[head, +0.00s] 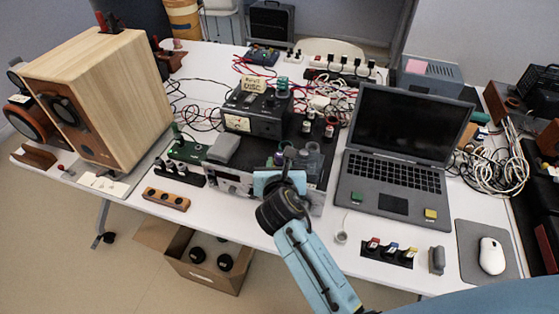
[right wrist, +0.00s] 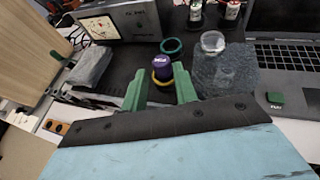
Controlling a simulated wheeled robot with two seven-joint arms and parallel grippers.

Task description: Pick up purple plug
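The purple plug (right wrist: 162,67) stands upright in the right wrist view, with a yellow band around its lower part. It is on the dark top of the equipment in the middle of the table. My right gripper (right wrist: 160,88) has two green fingers spread apart, one to each side of the plug in the picture. I see a gap between the fingers and cannot tell whether either touches the plug. In the head view my right gripper (head: 284,182) is over the front of the equipment, its fingers mostly hidden. My left gripper is not in view.
A green ring (right wrist: 172,46) and a clear jar (right wrist: 213,42) stand close behind the plug. A meter box (head: 256,113) is behind left, a laptop (head: 391,150) to the right. A wooden speaker (head: 115,95) stands at far left. Cables lie behind.

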